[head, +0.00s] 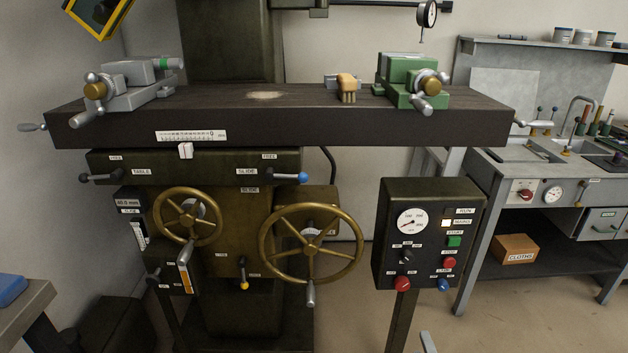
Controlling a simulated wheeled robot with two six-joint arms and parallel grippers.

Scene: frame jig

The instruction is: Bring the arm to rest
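Neither of my grippers shows in the head view. A small pale grey piece (428,342) rises at the bottom edge, right of centre; I cannot tell what it belongs to. A dark machine with a long table (330,125) stands in front of me. On the table are a grey vise (130,80) at the left and a green vise (408,75) at the right. A small tan block-like item (347,84) sits between them, left of the green vise.
Two brass handwheels (310,245) jut from the machine's front. A control box (428,235) on a post stands to their right. A workbench with a sink (545,150) stands at the right, a cardboard box (516,250) on its lower shelf. Floor (530,320) is clear at lower right.

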